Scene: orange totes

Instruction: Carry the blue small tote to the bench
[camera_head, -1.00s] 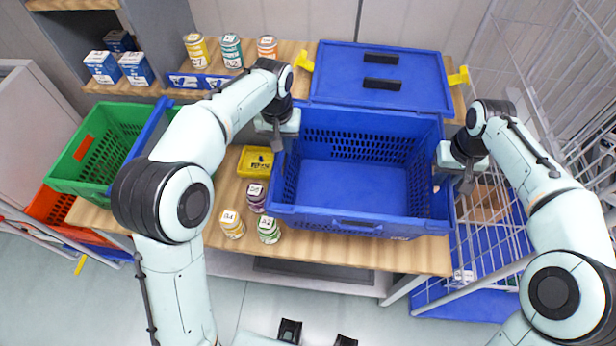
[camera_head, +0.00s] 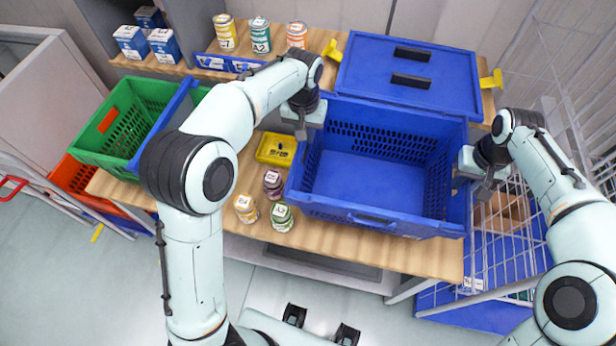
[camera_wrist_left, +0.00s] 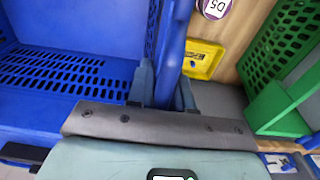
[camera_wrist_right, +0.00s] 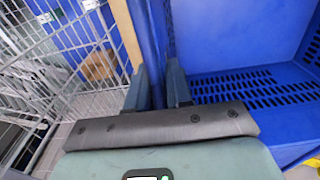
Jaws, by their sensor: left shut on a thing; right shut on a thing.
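The blue small tote (camera_head: 378,214) is empty and open at the top, at the right part of the wooden bench (camera_head: 345,247) in the head view. I cannot tell whether it touches the bench top. My left gripper (camera_head: 303,132) is shut on its left wall; the left wrist view shows that wall (camera_wrist_left: 172,50) between the fingers (camera_wrist_left: 163,90). My right gripper (camera_head: 487,186) is shut on its right wall. The right wrist view shows the fingers (camera_wrist_right: 160,88) on either side of that wall (camera_wrist_right: 156,30). The fingertips are partly hidden in the head view.
A blue lid-like panel (camera_head: 440,82) with black handles is behind the tote. Cans (camera_head: 282,217) and a yellow bin (camera_head: 276,149) are left of it. A green crate (camera_head: 120,138) is further left. A wire cage (camera_head: 515,235) stands close on the right.

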